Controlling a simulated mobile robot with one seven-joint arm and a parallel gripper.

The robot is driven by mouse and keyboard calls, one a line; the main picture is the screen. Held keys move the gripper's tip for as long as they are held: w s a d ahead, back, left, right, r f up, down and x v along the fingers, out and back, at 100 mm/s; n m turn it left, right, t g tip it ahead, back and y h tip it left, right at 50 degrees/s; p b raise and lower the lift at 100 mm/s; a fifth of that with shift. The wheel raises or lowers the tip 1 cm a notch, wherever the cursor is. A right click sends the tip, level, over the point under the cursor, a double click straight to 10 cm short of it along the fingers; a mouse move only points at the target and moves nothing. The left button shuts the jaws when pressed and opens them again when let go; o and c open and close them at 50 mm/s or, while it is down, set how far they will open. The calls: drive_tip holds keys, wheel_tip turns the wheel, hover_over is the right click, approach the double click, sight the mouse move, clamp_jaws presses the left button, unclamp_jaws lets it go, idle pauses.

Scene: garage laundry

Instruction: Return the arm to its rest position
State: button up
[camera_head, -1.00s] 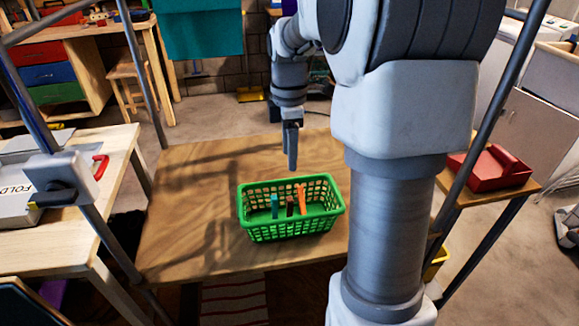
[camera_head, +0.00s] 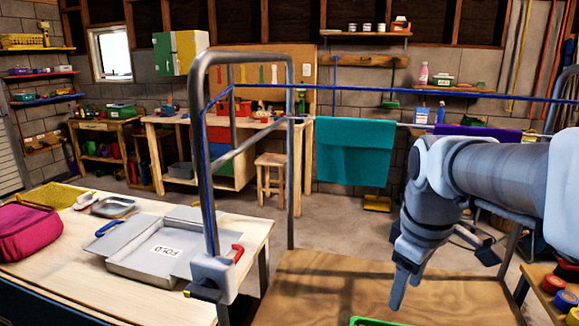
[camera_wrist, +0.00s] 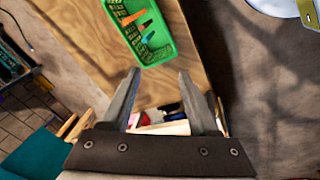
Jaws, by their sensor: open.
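My gripper (camera_head: 402,288) hangs over the brown wooden table (camera_head: 305,285) at the right of the head view, fingers pointing down. In the wrist view, the two fingers of my gripper (camera_wrist: 160,75) stand apart with nothing between them. The green basket (camera_wrist: 167,28) sits on the table beyond the fingertips. Orange, dark and teal clips or pegs are in it. In the head view only a sliver of the basket's rim (camera_head: 368,322) shows at the bottom edge. My arm reaches in from the right, bent at the joints.
A pale bench with a grey FOLD board (camera_head: 160,250) and a pink bag (camera_head: 36,230) is at the left. A metal post frame (camera_head: 208,150) stands beside it. A teal cloth (camera_head: 353,152) hangs behind. A side shelf with round tins (camera_head: 555,283) is at the right.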

drive_tip(key=s+a+r+m+t+p, duration=0.1)
drive_tip(key=s+a+r+m+p, duration=0.1)
drive_tip(key=s+m, duration=0.2)
drive_tip(key=s+a+r+m+t+p, duration=0.2)
drive_tip(key=s+a+r+m+p, duration=0.1)
drive_tip(key=s, duration=0.3)
drive_tip(key=shift+s+m+y, duration=0.2)
drive_tip(key=shift+m+y, duration=0.1)
drive_tip(key=shift+m, duration=0.3)
drive_tip(key=shift+a, duration=0.1)
